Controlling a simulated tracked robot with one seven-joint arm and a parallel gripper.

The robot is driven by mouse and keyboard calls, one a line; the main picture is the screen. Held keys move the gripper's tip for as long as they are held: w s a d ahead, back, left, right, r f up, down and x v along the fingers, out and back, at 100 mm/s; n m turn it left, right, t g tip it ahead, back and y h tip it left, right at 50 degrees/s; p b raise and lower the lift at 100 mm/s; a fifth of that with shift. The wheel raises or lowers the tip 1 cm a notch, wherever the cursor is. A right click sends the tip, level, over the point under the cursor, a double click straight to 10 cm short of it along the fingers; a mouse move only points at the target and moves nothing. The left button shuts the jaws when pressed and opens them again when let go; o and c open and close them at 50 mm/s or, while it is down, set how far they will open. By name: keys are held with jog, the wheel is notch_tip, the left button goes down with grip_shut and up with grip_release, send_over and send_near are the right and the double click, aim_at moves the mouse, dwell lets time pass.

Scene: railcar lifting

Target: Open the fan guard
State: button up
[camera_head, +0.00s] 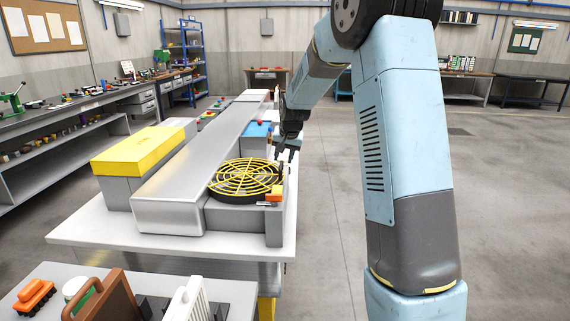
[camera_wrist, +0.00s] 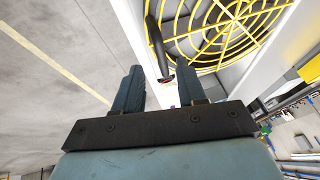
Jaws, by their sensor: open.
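The fan guard (camera_head: 245,176) is a round yellow wire grille lying flat over a dark fan opening in the grey housing, at the near right of the railcar unit. It also shows in the wrist view (camera_wrist: 225,28) at the upper right. A dark handle-like bar (camera_wrist: 155,45) stands by the guard's edge in the wrist view, beyond and between my fingers; contact cannot be told. My gripper (camera_head: 287,152) is just above the guard's far right edge, pointing down. In the wrist view its two fingers (camera_wrist: 161,72) are apart with nothing seen held.
An orange part (camera_head: 275,194) sits on the housing by the guard's near right edge. A long grey duct (camera_head: 190,170) and a yellow-topped box (camera_head: 140,150) lie to the left. A nearer table (camera_head: 235,290) holds several items. The floor at right is clear.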

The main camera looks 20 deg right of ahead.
aim_at(281, 166)
jog(key=shift+x, duration=2.05)
grip_shut()
